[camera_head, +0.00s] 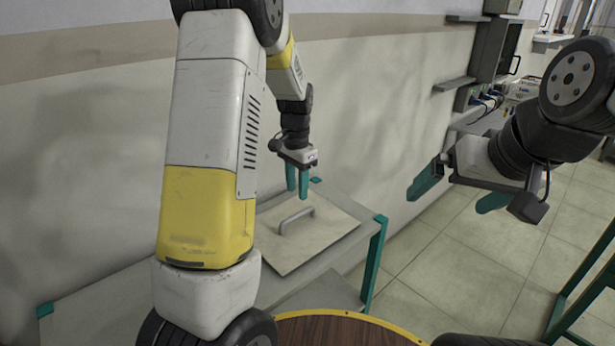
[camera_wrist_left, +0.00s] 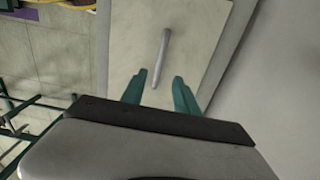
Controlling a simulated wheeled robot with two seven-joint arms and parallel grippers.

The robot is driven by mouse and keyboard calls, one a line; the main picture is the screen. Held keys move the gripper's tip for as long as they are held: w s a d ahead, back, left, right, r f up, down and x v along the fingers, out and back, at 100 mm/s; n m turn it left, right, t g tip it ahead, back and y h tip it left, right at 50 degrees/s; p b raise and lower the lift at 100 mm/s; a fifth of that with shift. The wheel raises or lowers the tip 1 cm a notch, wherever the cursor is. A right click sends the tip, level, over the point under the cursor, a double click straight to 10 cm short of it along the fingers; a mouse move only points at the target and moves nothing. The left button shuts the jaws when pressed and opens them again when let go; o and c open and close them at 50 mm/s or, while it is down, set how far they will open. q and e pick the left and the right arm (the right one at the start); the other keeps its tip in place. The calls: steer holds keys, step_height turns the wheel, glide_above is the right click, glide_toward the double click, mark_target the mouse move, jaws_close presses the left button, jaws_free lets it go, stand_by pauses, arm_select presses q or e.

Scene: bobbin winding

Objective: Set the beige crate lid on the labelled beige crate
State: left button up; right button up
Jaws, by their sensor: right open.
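The beige crate lid (camera_head: 325,242), a flat square plate with a grey bar handle (camera_head: 296,218), lies flat on a grey table. The lid (camera_wrist_left: 185,40) and its handle (camera_wrist_left: 161,58) also show in the left wrist view. My left gripper (camera_head: 298,190) is above the lid near its far side, fingers pointing down and apart, with nothing between them. In the left wrist view its fingertips (camera_wrist_left: 156,83) point towards the handle. My right gripper (camera_head: 458,196) is open and empty, in the air to the right of the table. I cannot clearly identify the labelled crate.
The grey table (camera_head: 95,312) with green legs stands against the wall. A pale box (camera_head: 522,88) with small markings sits far off at the back right, too small to identify surely. A round brown wooden top (camera_head: 340,332) with a yellow rim is at the bottom. Tiled floor lies right.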

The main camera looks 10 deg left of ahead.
arm_select(q)
steer(key=shift+s+f, duration=0.1)
steer(key=shift+f, duration=4.1)
jaws_close()
steer(key=shift+r, duration=0.1)
steer(key=shift+r, duration=2.45)
steer(key=shift+s, duration=0.1)
